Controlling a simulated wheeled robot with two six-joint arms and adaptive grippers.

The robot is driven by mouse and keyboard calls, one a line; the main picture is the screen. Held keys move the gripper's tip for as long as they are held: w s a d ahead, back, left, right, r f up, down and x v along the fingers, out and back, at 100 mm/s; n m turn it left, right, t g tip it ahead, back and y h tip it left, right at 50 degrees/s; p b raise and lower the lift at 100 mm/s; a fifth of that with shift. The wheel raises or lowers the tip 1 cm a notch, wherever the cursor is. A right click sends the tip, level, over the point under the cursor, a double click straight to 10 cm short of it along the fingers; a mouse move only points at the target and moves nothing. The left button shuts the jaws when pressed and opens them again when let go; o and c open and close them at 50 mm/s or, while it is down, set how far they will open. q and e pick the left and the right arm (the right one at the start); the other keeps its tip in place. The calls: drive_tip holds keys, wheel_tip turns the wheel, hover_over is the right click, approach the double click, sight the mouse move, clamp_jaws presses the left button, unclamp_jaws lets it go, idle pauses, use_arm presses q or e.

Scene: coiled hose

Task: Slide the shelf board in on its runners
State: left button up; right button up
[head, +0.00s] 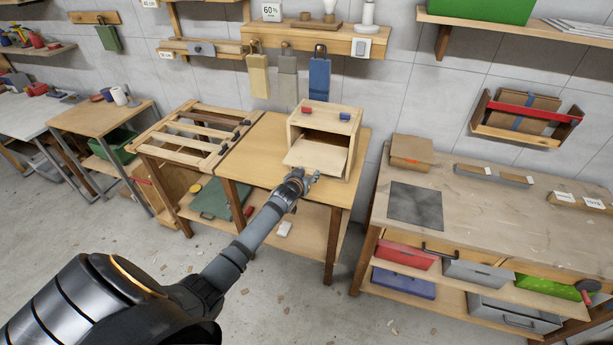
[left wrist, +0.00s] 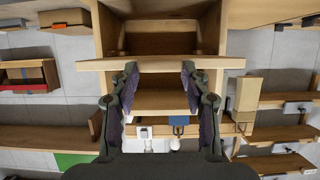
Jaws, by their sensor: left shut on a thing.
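The small open-fronted wooden cabinet (head: 345,121) stands on the middle table. The pale shelf board (head: 314,155) lies flat at its opening, and its front part sticks out toward me. In the left wrist view the board (left wrist: 160,63) shows as a wide strip across the cabinet opening. My left gripper (head: 304,178) is at the board's front edge and shut on it; in the left wrist view its fingers (left wrist: 160,70) reach that edge. How far the board's back sits on the runners is hidden. My right gripper is not in view.
A red block (head: 304,103) and a blue block (head: 344,116) sit on the cabinet top. The wooden table (head: 260,150) has bare room left of the cabinet. A slatted frame (head: 195,135) stands further left. A workbench (head: 470,205) stands to the right, across a gap.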

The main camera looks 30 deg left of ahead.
sight(318, 152)
use_arm(q)
drive_tip(key=shift+w+a+b, duration=0.25)
drive_tip(key=shift+w+b, duration=0.35)
drive_tip(key=shift+w, duration=0.4)
drive_tip(key=shift+w+a+b, duration=0.2)
drive_tip(key=shift+w+b, duration=0.35)
drive_tip(key=shift+w, duration=0.4)
drive_tip(key=shift+w+a+b, duration=0.15)
drive_tip(key=shift+w+b, duration=0.35)
drive_tip(key=shift+w, duration=0.15)
drive_tip(key=shift+w+a+b, duration=0.15)
drive_tip(key=shift+w+b, duration=0.35)
drive_tip(key=shift+w, duration=0.1)
drive_tip(key=shift+w+a+b, duration=0.2)
drive_tip(key=shift+w+b, duration=0.6)
drive_tip(key=shift+b, duration=0.1)
drive_tip(key=shift+w+a+b, duration=0.2)
drive_tip(key=shift+w+b, duration=0.6)
drive_tip(key=shift+b, duration=0.1)
drive_tip(key=shift+w+a+b, duration=0.2)
drive_tip(key=shift+w+b, duration=0.6)
drive_tip(key=shift+b, duration=0.1)
drive_tip(key=o, duration=1.3)
drive_tip(key=shift+o, duration=0.4)
drive_tip(key=shift+s, duration=0.15)
drive_tip(key=v, duration=1.1)
drive_tip(key=shift+s+d+r, duration=0.15)
drive_tip(key=shift+s+r, duration=0.1)
drive_tip(key=shift+s, duration=0.05)
